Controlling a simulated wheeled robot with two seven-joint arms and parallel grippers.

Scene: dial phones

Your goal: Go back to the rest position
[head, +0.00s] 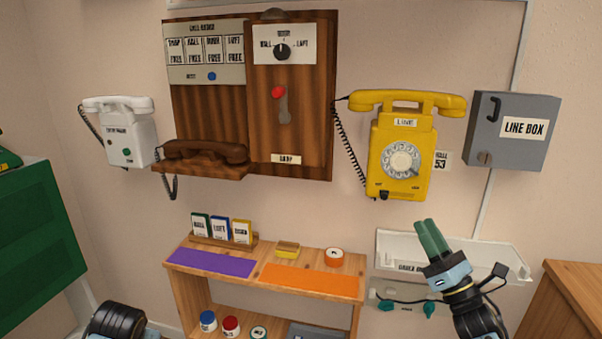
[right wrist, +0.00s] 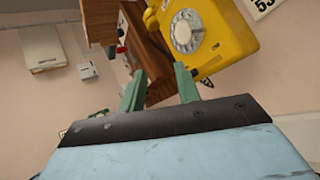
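My right gripper (head: 428,226) is raised in front of the white tray at the lower right in the head view. In the right wrist view its two green fingers (right wrist: 160,85) stand apart with nothing between them. It is below the yellow dial phone (head: 401,150), apart from it in the head view. The yellow phone also shows in the right wrist view (right wrist: 215,35), beyond the fingers. My left gripper is not in view; only a dark part of my left arm shows at the bottom left of the head view.
A low shelf (head: 265,255) with cards, tape and jars stands below. A white tray (head: 500,262) is at the right, beside a wooden cabinet (head: 560,300).

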